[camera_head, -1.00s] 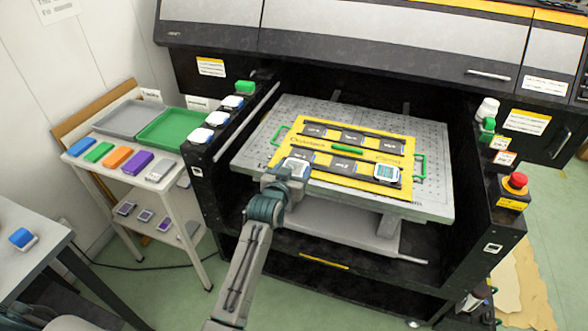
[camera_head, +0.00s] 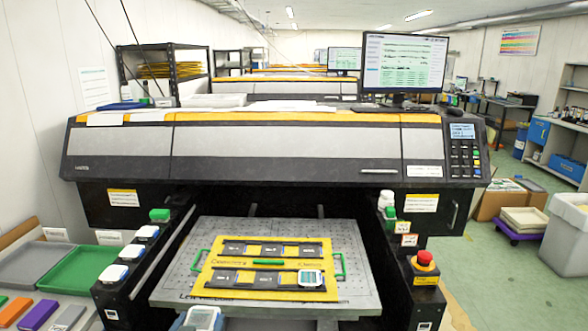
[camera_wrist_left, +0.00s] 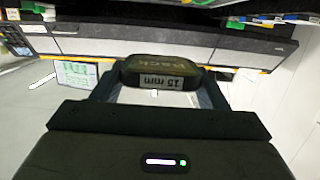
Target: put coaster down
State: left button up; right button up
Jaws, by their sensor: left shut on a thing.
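My left gripper (camera_head: 196,326) shows at the bottom edge of the head view, in front of the print bed and mostly cut off. It is shut on a coaster (camera_head: 204,317), whose pale square face with a blue edge shows. In the left wrist view the held coaster (camera_wrist_left: 160,75) is a dark slab with upside-down lettering, clamped between the fingers. A second pale coaster (camera_head: 311,278) lies in the front right slot of the yellow jig (camera_head: 262,264). My right gripper is not in view.
The jig lies on the grey print bed (camera_head: 358,285) of a large printer (camera_head: 270,147). A red emergency button (camera_head: 425,257) stands at its right. On the left, a green tray (camera_head: 78,268), a grey tray (camera_head: 35,262) and coloured blocks share a side table.

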pick_arm(q)
jog(key=s+r, duration=0.4)
jog(key=s, duration=0.3)
jog(key=w+d+m+g+h, duration=0.4)
jog(key=d+m+g+h, duration=1)
jog(key=m, duration=0.3)
jog(key=shift+w+d+f+h, duration=0.2)
jog(key=shift+d+f+h, duration=0.25)
jog(key=shift+h, duration=0.35)
